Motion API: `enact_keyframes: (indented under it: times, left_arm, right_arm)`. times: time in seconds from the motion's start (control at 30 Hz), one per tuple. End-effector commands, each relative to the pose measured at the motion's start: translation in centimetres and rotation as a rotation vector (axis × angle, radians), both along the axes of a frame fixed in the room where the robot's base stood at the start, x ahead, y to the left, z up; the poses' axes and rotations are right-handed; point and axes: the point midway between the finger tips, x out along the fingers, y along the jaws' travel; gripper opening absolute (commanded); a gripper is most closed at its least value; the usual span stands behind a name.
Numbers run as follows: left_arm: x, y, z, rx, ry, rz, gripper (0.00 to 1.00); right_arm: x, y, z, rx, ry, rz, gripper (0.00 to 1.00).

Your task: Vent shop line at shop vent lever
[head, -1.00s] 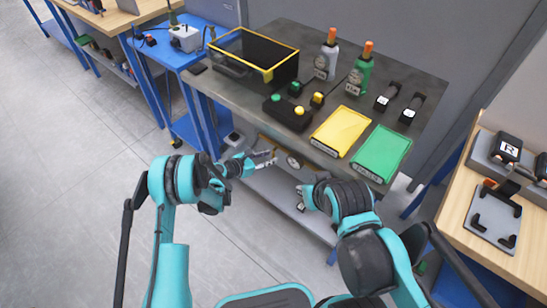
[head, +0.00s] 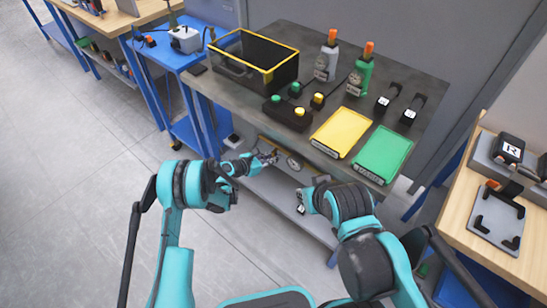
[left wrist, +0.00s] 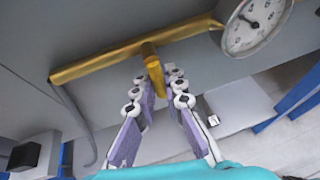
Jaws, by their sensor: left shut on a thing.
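The shop vent lever (left wrist: 154,72) is a short yellow handle on a brass pipe (left wrist: 95,68) under the workbench. A round white gauge (left wrist: 255,22) sits at the right of the pipe in the left wrist view; it also shows in the head view (head: 293,163). My left gripper (left wrist: 158,88) has its purple-padded fingers on both sides of the lever and is shut on it near the fingertips. In the head view, my left gripper (head: 268,157) reaches under the bench front. My right gripper (head: 301,203) hangs low by the bench, mostly hidden by its own arm; its jaws are unclear.
The workbench (head: 300,40) above carries a yellow-rimmed black bin (head: 254,58), a button box (head: 288,113), a yellow tray (head: 341,131), a green tray (head: 383,155) and two orange-topped bottles. A lower shelf (head: 285,200) lies below. Open floor is at left.

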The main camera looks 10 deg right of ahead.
Motion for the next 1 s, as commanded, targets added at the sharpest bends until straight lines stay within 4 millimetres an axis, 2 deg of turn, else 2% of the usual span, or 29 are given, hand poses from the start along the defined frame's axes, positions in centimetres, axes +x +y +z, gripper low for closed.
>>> enact_keyframes:
  times: [1.0]
  left_arm:
    - [1.4,1.0,0.6,0.351,-0.451,0.0,0.0]
  right_arm:
    - [0.0,0.0,0.0,0.0,0.0,0.0,0.2]
